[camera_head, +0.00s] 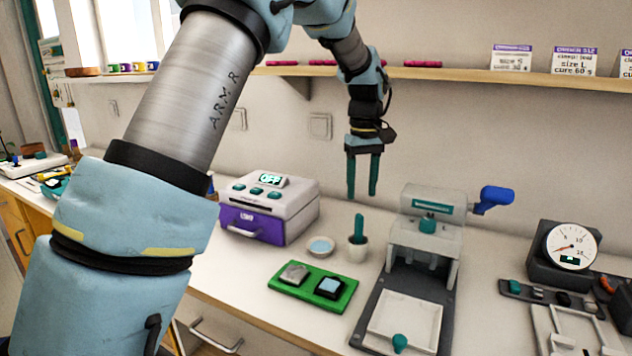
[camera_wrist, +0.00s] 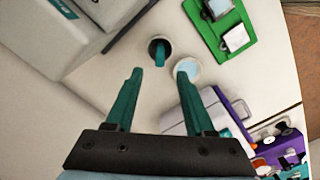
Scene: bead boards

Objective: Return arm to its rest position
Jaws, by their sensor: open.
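My gripper (camera_head: 363,175) hangs from my raised arm above the back of the bench, its two green fingers pointing down, apart and empty. In the wrist view the gripper (camera_wrist: 158,84) also shows open, with nothing between its fingers. The gripper is well clear of both.
A green board (camera_head: 312,287) with two square pieces lies in front. A white and purple oven-like box (camera_head: 268,207) stands left, a grey press (camera_head: 427,240) with a blue handle right. A dial gauge (camera_head: 571,246) is farther right. A shelf (camera_head: 450,73) runs along the wall.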

